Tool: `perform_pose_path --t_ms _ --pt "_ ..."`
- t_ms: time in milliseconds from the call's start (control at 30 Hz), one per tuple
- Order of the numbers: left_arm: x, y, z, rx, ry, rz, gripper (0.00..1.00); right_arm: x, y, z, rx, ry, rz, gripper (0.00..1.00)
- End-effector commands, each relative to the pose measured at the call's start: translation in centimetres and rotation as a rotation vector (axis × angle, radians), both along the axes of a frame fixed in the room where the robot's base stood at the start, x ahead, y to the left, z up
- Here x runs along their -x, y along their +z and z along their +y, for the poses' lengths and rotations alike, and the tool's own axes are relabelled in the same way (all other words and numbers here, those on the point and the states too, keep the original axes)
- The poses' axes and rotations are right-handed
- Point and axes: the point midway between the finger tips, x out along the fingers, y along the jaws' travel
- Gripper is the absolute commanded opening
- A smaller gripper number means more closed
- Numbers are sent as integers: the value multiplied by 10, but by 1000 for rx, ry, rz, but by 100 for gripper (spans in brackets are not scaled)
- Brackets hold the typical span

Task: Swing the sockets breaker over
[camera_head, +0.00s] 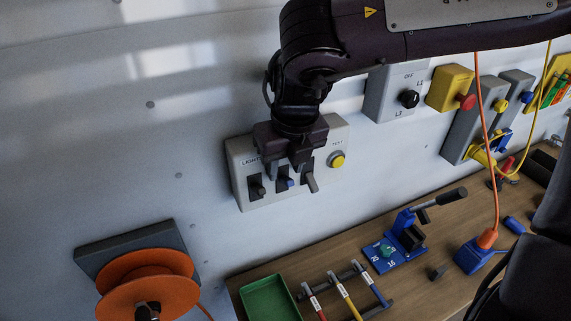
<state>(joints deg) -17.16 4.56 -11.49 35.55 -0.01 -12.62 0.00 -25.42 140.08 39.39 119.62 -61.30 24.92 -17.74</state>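A light grey breaker panel (258,205) is mounted on the wall near the middle of the view. It has three dark switches in a row: a left one (257,187) under a label that starts "LIGHT", a middle one with a blue part (287,183), and a right one with a grey lever (312,182). The sockets label is not readable; my gripper covers the panel above the middle and right switches. My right gripper (291,160) is in front of the panel, just above these two switches. Its finger gap and any contact are unclear. My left gripper is not in view.
A yellow button (337,160) sits on the panel's right. A rotary switch box (398,92) and yellow box (449,88) are right of it. An orange reel (148,285) is at lower left. The bench below holds a green tray (269,299) and a blue clamp (396,251).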

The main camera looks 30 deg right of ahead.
Motion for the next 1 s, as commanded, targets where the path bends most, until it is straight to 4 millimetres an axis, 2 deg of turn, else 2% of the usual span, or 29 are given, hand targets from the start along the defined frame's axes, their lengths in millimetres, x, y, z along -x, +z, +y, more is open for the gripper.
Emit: perform_pose_path --t_ms 33,100,533,867,1000 --pt "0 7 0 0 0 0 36 -2 11 0 -1 0 -8 36" --pt "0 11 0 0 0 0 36 -2 19 0 -1 -1 -8 36" --pt "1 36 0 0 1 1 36 -2 60 0 -1 0 -7 36" --pt "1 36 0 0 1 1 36 -1 60 0 -1 0 -5 36" --pt "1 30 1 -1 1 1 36 -1 51 0 -1 -1 -2 36"
